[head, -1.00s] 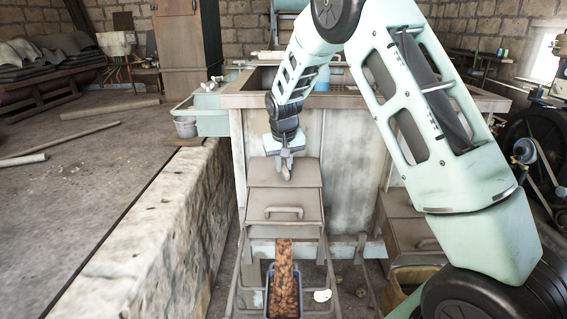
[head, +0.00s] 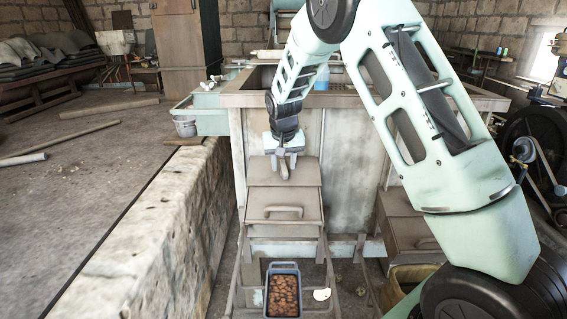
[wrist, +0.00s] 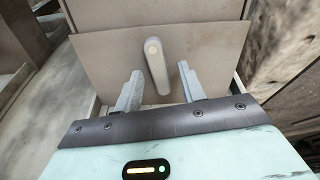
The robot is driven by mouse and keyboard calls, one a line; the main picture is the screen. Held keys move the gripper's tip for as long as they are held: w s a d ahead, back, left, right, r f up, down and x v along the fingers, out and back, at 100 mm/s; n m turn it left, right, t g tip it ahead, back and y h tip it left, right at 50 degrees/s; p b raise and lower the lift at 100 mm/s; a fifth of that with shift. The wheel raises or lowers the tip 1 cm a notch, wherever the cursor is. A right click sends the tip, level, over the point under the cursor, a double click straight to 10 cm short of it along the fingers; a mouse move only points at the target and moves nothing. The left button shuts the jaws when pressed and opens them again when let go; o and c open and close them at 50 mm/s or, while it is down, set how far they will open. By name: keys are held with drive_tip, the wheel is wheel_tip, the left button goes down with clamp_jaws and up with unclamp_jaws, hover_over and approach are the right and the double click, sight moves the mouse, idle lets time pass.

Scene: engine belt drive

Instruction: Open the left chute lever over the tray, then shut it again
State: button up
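The left chute (head: 262,227) is a grey-brown metal box on the front of the large bin, with a bar handle (head: 284,209) on its face. Its pale lever (wrist: 157,68) stands between my fingers in the wrist view, with a visible gap on both sides. My gripper (head: 285,168) is open around the lever above the chute; it also shows in the wrist view (wrist: 160,88). The blue-grey tray (head: 284,266) stands below the chute and holds many brown pieces. No stream falls into it.
A second chute (head: 405,228) sits to the right, partly behind my arm, above a tan container (head: 408,277). A stone wall ledge (head: 150,235) runs along the left. A white scrap (head: 322,295) lies right of the tray. Floor at far left is mostly open.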

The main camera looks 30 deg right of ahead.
drive_tip(key=v, duration=1.7)
drive_tip(key=shift+r, duration=0.15)
drive_tip(key=shift+s, duration=0.1)
